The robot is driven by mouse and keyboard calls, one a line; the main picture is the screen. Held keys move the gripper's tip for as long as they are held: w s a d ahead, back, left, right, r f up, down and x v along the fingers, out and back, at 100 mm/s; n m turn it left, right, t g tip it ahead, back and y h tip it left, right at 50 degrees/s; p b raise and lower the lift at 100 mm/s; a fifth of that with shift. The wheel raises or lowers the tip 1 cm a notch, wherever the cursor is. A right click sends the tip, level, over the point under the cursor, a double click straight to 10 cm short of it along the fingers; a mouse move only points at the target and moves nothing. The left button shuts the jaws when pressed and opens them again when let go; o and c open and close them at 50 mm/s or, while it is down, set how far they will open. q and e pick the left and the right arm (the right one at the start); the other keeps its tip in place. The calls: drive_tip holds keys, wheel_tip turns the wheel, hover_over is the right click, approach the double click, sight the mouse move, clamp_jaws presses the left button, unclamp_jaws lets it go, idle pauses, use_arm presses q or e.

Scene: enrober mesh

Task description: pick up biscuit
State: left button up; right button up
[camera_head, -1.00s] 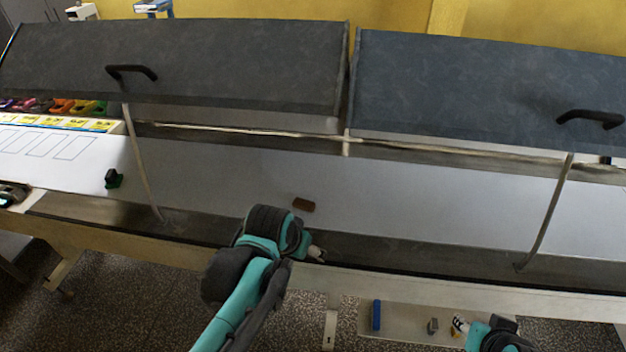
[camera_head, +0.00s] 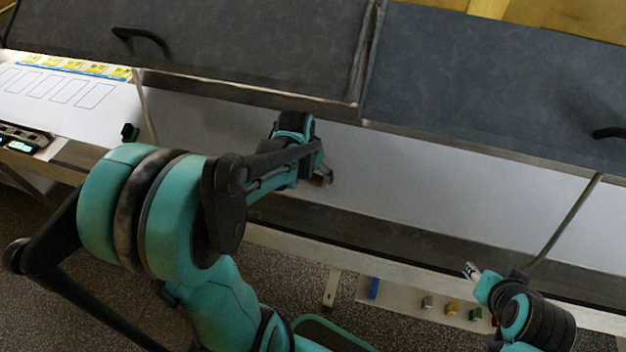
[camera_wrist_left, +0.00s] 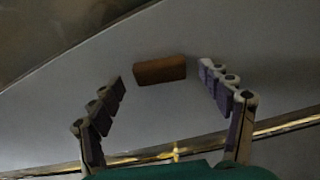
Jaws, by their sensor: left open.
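The biscuit (camera_wrist_left: 159,69) is a brown rectangular block lying on the pale grey belt. In the left wrist view it lies just beyond the tips of my left gripper (camera_wrist_left: 162,82), roughly centred between the fingers. The fingers are apart with nothing between them and do not touch it. In the head view my left gripper (camera_head: 322,179) is over the belt (camera_head: 400,175), and I cannot make out the biscuit, which the arm or gripper seems to hide. My right gripper (camera_head: 473,271) is in front of the machine, away from the biscuit; its finger opening is too small to judge.
Two raised dark covers (camera_head: 490,80) with black handles hang over the belt. A thin strut (camera_head: 568,218) crosses the opening at the right. A low shelf (camera_head: 400,293) in front holds a blue block (camera_head: 374,288) and several small blocks. A white panel (camera_head: 60,95) is at the left.

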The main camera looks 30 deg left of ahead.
use_arm(q)
drive_tip(key=shift+f, duration=0.35)
drive_tip(key=c, duration=0.9)
drive_tip(key=shift+r, duration=0.1)
drive_tip(key=shift+c, duration=0.2)
